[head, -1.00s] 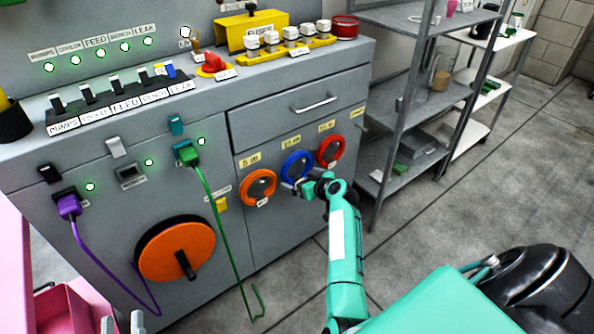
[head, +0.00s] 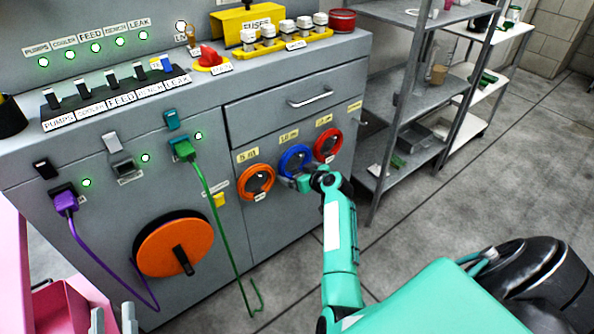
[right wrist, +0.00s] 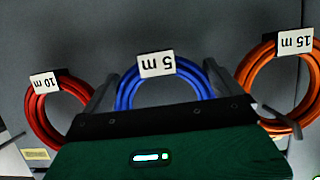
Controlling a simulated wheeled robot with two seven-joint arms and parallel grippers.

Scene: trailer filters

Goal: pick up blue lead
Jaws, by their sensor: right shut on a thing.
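The blue lead (head: 295,160) is a coiled loop hanging on the grey cabinet front, between an orange coil (head: 256,183) and a red coil (head: 328,146). My right gripper (head: 301,182) is at its lower edge. In the right wrist view the blue lead (right wrist: 165,88) carries a white "5 m" tag, upside down, and the fingers lie at either side of the coil, shut on it. Its lower part is hidden behind the gripper body. My left gripper (head: 113,320) shows only its two grey fingertips at the bottom left, apart and with nothing seen between them.
A drawer with a handle (head: 315,100) is above the coils. A green cable (head: 222,225), a purple cable (head: 105,262) and an orange reel (head: 174,245) are to the left. Metal shelves (head: 412,90) stand right of the cabinet. The floor in front is clear.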

